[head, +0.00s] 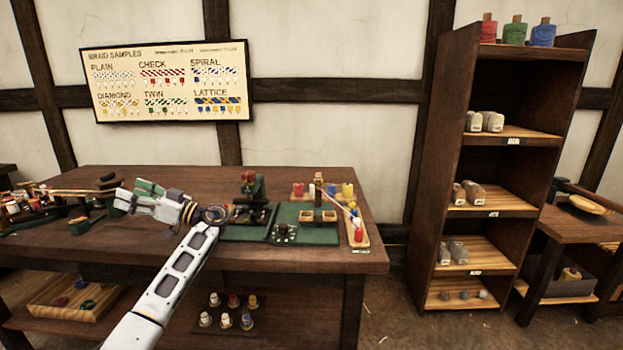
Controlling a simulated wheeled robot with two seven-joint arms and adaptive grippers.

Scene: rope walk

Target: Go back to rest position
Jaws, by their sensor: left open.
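My left gripper (140,199) is open and appears empty. It is raised in front of the left-middle part of the workbench (225,180), with its fingers pointing left. My left arm comes up from the bottom of the view. My right gripper is not in the head view. A green braiding fixture (248,200) stands on the bench to the right of my left gripper, apart from it. A green board (305,233) beside it carries small wooden blocks and pegs.
Tools and small coloured parts (40,205) crowd the bench's left end. A wooden tray (358,232) lies near its right end. A tall shelf (425,180) with spools stands at right, beside a side table (570,225). A braid sample poster (166,80) hangs behind.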

